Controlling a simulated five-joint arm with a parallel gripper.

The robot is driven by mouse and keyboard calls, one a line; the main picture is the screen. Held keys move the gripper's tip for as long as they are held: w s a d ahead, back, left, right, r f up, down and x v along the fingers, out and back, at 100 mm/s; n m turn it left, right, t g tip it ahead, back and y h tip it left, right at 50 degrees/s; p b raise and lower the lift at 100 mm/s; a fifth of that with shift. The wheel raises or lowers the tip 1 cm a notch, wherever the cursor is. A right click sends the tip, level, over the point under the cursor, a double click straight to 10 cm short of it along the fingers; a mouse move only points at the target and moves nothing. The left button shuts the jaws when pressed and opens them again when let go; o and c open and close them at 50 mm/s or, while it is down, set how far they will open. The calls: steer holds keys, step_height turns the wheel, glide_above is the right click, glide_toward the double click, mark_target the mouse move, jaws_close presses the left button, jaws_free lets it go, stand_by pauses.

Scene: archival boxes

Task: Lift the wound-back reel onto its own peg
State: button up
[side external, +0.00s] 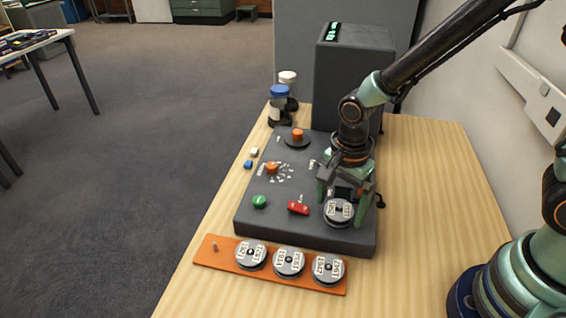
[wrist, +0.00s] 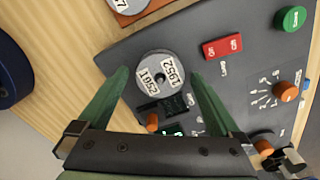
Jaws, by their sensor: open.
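A grey reel (side external: 339,212) with white labels sits flat on the right front part of the dark machine deck (side external: 290,235). In the wrist view the reel (wrist: 160,75) shows labels reading 1952. My gripper (side external: 344,193) is above the reel, pointing down. In the wrist view my gripper (wrist: 160,76) is open, with its green fingers on either side of the reel, not visibly gripping it. An orange peg board (side external: 222,258) lies in front of the deck. Its leftmost peg (side external: 215,246) is bare; three labelled reels (side external: 289,263) sit on the others.
The deck carries a red switch (side external: 298,208), a green button (side external: 259,201) and orange knobs (side external: 271,168). A dark tower (side external: 350,85) stands at the back, with blue- and white-capped jars (side external: 279,100) to its left. The wooden table (side external: 425,190) is clear at right.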

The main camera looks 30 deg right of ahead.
steer(key=shift+f, duration=0.25)
steer(key=c, duration=1.4)
steer(key=shift+o, duration=0.2)
steer(key=shift+r, duration=0.15)
step_height(320, 180, up, 18)
steer(key=w+a+f, duration=0.2)
steer(key=w+a, duration=0.2)
steer(key=a, duration=0.2)
steer(key=w+a+f, duration=0.3)
steer(key=w+a, duration=0.1)
steer(key=a, duration=0.2)
steer(key=a+f, duration=0.6)
steer(key=a, duration=0.1)
steer(key=a+f, duration=0.4)
steer(key=shift+w+a, duration=0.15)
steer(key=shift+w, duration=0.25)
steer(key=shift+a+f, duration=0.2)
steer(key=shift+f, duration=1.5)
